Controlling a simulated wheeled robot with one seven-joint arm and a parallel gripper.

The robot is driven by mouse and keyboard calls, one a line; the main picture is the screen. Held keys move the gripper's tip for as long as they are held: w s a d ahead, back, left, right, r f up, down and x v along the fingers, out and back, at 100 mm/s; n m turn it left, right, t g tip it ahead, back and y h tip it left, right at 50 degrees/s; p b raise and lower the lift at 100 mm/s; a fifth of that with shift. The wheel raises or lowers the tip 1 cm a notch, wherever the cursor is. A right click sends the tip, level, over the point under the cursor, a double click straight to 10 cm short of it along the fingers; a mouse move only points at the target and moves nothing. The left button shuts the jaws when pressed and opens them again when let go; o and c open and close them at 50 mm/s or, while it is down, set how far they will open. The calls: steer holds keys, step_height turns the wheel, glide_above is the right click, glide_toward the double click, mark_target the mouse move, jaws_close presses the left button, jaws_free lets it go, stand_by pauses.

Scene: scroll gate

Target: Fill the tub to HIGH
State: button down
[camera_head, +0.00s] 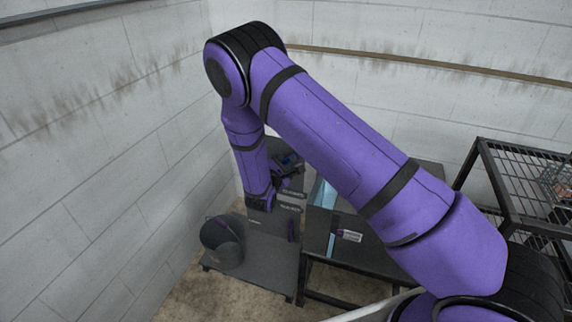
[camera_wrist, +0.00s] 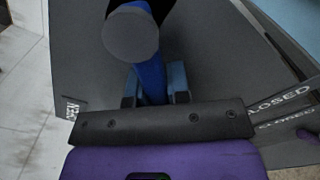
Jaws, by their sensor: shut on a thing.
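My gripper (camera_wrist: 154,86) is shut on a blue lever (camera_wrist: 150,75) in the wrist view, one finger on each side of it. The lever ends in a grey round knob (camera_wrist: 130,35). The grey panel (camera_wrist: 80,60) behind it carries an OPEN label (camera_wrist: 71,109) at left and a CLOSED label (camera_wrist: 280,102) at right. In the head view my gripper (camera_head: 287,170) is at the upper part of the grey stand, small and partly hidden. A dark tub (camera_head: 222,240) stands on a low grey platform left of the stand. Its inside and water level cannot be made out.
A grey table (camera_head: 365,255) with a light blue channel (camera_head: 322,217) stands right of the panel. A black wire rack (camera_head: 515,185) is at the right. Block walls (camera_head: 90,150) close in the left and back. My arm hides part of the table.

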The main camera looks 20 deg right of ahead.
steer(key=shift+w+a+r+m, duration=0.15)
steer(key=shift+a+r+m, duration=0.15)
steer(key=shift+m, duration=0.5)
steer(key=c, duration=1.1)
jaws_free()
steer(key=shift+r, duration=0.1)
steer(key=v, duration=1)
steer(key=shift+s+a, duration=0.15)
steer(key=shift+s, duration=0.2)
